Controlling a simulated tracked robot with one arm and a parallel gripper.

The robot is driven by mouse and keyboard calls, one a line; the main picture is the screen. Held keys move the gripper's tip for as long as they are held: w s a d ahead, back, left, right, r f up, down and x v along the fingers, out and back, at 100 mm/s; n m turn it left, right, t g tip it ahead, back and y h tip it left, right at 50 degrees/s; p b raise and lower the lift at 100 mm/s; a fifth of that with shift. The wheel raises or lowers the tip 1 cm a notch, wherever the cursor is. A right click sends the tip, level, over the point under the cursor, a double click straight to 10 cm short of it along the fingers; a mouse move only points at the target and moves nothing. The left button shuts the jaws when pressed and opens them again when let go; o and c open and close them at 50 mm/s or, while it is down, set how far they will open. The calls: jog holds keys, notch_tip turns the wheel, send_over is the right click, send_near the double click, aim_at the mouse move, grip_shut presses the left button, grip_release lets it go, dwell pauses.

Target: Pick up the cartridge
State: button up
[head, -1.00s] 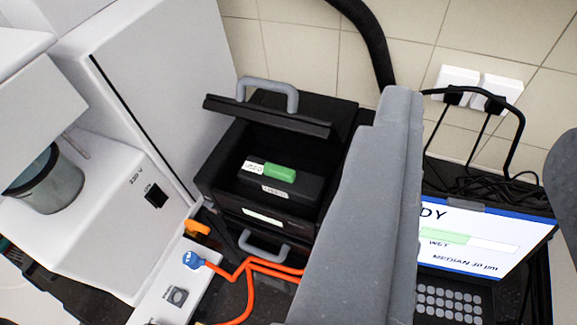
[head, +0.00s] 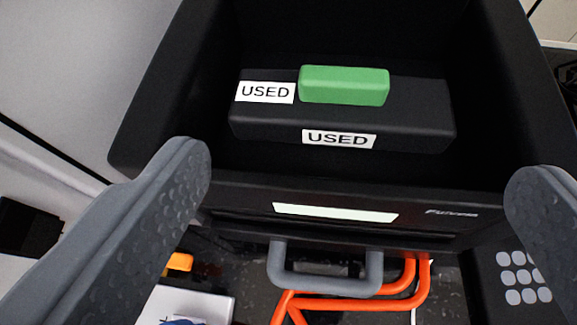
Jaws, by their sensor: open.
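A green block (head: 344,86), which looks like the cartridge, lies on a black block (head: 410,125) inside an open black box (head: 150,130). White labels reading "USED" (head: 265,92) are on the black block, one to the left of the green piece and one on its front face. My gripper (head: 358,185) is open and empty. Its two grey fingers are spread wide at the left and right, in front of the box, with the green block seen between and beyond them.
A grey handle (head: 325,285) and a pale label strip (head: 335,212) are on the box front. Orange hoses (head: 390,292) run below. A keypad (head: 522,278) is at the lower right, and a white housing (head: 90,70) stands at the left.

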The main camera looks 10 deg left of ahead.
notch_tip(320, 180, down, 2)
send_near(343, 85)
jog(key=x, duration=0.4)
jog(key=shift+a+p, duration=0.3)
jog(key=shift+p, duration=0.1)
jog(key=shift+d+p+x, duration=0.2)
jog(key=shift+x, duration=1.1)
jog(key=shift+d+p+x, duration=0.15)
jog(key=shift+x, duration=1.1)
jog(key=shift+f, duration=0.1)
jog(key=shift+s, duration=0.1)
jog(key=c, duration=1.4)
jog(key=shift+o, duration=0.2)
